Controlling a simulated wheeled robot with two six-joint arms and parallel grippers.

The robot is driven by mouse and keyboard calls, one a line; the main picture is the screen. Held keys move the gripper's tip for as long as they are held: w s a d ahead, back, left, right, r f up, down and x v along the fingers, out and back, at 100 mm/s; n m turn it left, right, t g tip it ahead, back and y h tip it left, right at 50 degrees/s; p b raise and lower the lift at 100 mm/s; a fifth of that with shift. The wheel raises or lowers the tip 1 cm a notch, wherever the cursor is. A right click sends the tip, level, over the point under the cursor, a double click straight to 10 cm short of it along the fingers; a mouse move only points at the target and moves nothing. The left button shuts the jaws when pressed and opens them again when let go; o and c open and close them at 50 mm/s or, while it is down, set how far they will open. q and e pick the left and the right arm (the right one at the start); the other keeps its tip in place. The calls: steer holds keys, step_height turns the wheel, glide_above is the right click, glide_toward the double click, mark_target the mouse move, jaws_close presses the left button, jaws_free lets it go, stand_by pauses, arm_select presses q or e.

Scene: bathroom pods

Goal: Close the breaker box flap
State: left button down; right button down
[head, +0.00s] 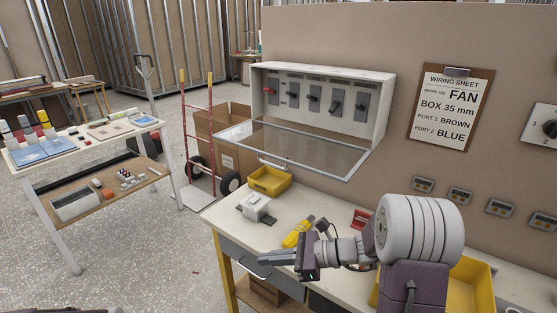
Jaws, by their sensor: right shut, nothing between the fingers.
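The breaker box (331,85) is a pale grey box on the upright board, with several breaker switches inside. Its flap (300,146) is a clear panel in a light frame, hinged at the box's lower edge. The flap is open and sticks out toward me, roughly level. A small handle (272,163) sits on the flap's front edge. My right gripper (270,258) is below the flap, over the front edge of the workbench, pointing left. My left gripper does not show.
The workbench (330,217) carries a yellow bin (269,181), a white device (256,207), a yellow tool (297,233) and a red item (362,219). A larger yellow bin (478,278) is at right. A wiring sheet (452,108) hangs on the board. The space before the flap looks clear.

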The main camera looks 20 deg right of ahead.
steer(key=w+d+r+m+t, duration=0.4)
steer(key=d+r+t, duration=0.1)
steer(key=d, duration=0.2)
steer(key=w+d+r+m+t, duration=0.4)
steer(key=d+r+m+t, duration=0.1)
steer(key=d+r+t, duration=0.15)
steer(key=f+p+x, duration=0.1)
steer(key=f+x, duration=0.1)
steer(key=x, duration=0.8)
steer(key=shift+w+g+h, duration=0.3)
steer(key=shift+g, duration=0.15)
steer(key=shift+a+r+n, duration=0.1)
steer(key=shift+a+n, duration=0.05)
steer(key=shift+n, duration=0.15)
